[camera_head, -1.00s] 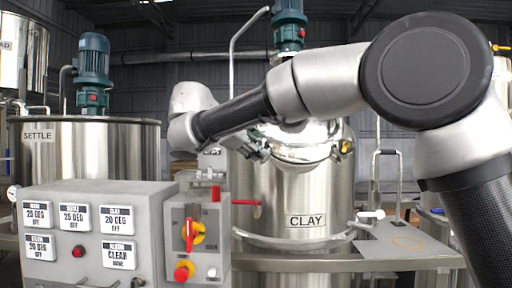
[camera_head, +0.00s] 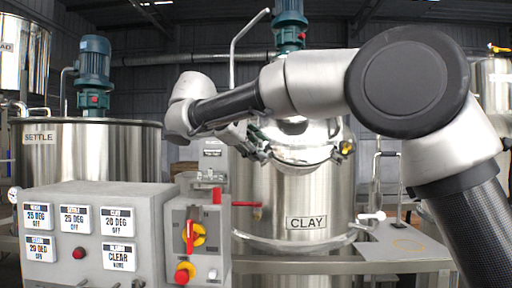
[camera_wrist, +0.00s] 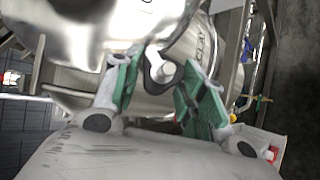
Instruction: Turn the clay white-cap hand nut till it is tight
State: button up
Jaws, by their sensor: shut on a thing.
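The clay tank (camera_head: 290,195) is a shiny steel vessel with a CLAY label, in the middle of the head view. My gripper (camera_head: 258,143) is at the left of its lid rim. In the wrist view my gripper (camera_wrist: 160,88) has its two green-padded fingers on either side of the white-cap hand nut (camera_wrist: 163,72) and is shut on it. The nut's white end shows between the fingers, with a dark fork-shaped piece around it. Its contact with the pads is partly hidden. In the head view the nut cannot be made out.
A grey control box (camera_head: 95,235) and a switch panel (camera_head: 198,240) with a red handle stand in front at the left. The settle tank (camera_head: 90,150) is behind them. A grey side table (camera_head: 400,250) is at the right. A pipe rises behind the clay tank.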

jog(key=o, duration=1)
jog(key=shift+o, duration=0.2)
jog(key=v, duration=1.2)
jog(key=shift+f, duration=0.1)
